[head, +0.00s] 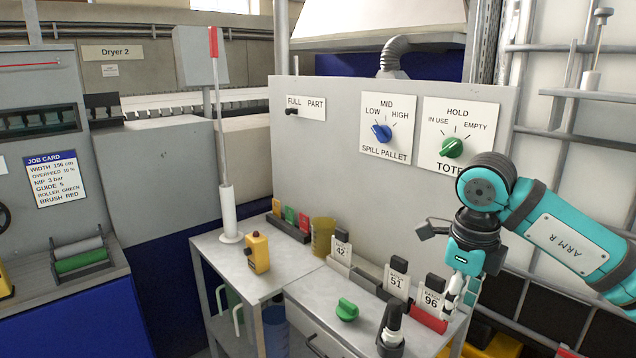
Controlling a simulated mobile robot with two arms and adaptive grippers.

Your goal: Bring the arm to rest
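My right arm (565,240), teal and black and marked ARM R, comes in from the right with its wrist bent down. My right gripper (458,293) points down at the right end of the bench, beside the batch 96 card (431,294) and its red holder (428,319). It partly overlaps that area in the picture, and I cannot tell whether it touches the holder. Its fingertips are small and partly hidden, so their opening is unclear. I see nothing clearly held. My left gripper is not in view.
On the bench stand a green knob (347,310), a black-handled tool (391,329), cards 51 (397,281) and 42 (341,249), and a yellow button box (258,252). Behind is a grey panel with a blue dial (381,133) and green dial (452,147). A metal rack (574,134) is at right.

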